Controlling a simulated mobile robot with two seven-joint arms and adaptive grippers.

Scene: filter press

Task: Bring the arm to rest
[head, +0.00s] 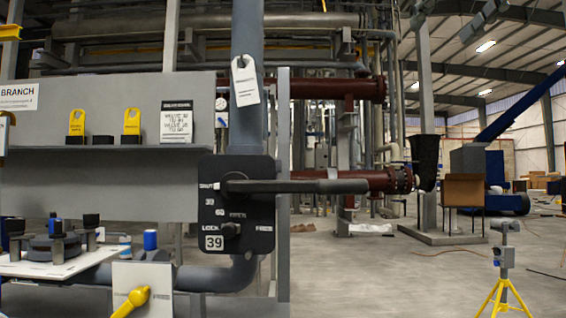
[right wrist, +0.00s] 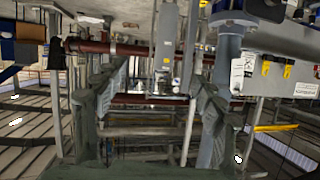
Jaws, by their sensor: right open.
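My right gripper (head: 450,18) shows only in part at the top right edge of the head view, high and well clear of the valve. In the right wrist view its two grey fingers (right wrist: 155,95) stand wide apart with nothing between them. The valve's black plate (head: 238,235), marked 39, is on the grey vertical pipe in the head view. Its dark lever (head: 310,186) lies level and reaches to the right, and no gripper touches it. The white pointer end is beside the SHUT mark. My left gripper is not in view.
A grey panel (head: 100,205) with yellow tags stands left of the pipe, and a white tag (head: 245,80) hangs on the pipe. A yellow tripod (head: 503,293) stands at the lower right. The floor between it and the valve is mostly clear.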

